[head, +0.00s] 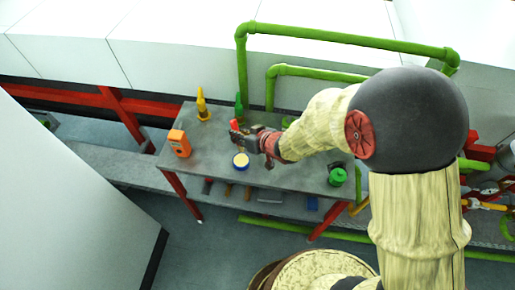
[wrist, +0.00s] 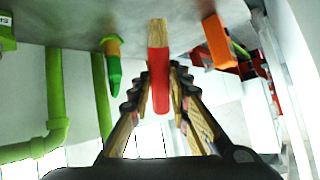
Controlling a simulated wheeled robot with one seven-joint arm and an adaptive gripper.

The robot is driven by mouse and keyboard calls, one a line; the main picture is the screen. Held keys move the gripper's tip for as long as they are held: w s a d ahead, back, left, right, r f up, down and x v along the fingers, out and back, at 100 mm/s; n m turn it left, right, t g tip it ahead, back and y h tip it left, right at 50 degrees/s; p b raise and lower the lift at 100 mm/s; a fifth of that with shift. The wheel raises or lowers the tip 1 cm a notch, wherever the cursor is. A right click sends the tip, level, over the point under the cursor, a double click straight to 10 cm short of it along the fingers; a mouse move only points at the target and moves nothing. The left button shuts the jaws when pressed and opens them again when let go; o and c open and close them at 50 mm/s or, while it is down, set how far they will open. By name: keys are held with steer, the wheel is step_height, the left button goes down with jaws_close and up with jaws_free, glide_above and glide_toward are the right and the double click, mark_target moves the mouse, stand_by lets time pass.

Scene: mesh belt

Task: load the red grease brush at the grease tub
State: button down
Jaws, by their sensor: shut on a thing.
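The red grease brush (head: 235,125) is held in my gripper (head: 239,134) above the grey bench. In the wrist view, the red brush (wrist: 159,82) stands between the fingers of my gripper (wrist: 160,85), which are shut on its red handle. Its tan end points to the top of the picture, toward the bench surface, and looks clean. The grease tub (head: 240,163), blue with a pale yellow top, is on the bench near its front edge, just below my gripper in the head view. The tub does not show in the wrist view.
An orange box (head: 179,143) stands left, a green container (head: 337,176) right. Green pipes (head: 243,75) run behind. A lower shelf holds several small items.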

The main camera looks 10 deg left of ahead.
steer(key=shift+t+y, duration=0.3)
steer(key=shift+y, duration=0.1)
steer(key=shift+f+b, duration=2.6)
steer(key=shift+f, duration=0.35)
steer(key=shift+f+b, duration=0.5)
steer(key=shift+f, duration=0.35)
steer(key=shift+r+p, duration=3)
steer(key=shift+r, duration=0.65)
steer(key=shift+f, duration=0.1)
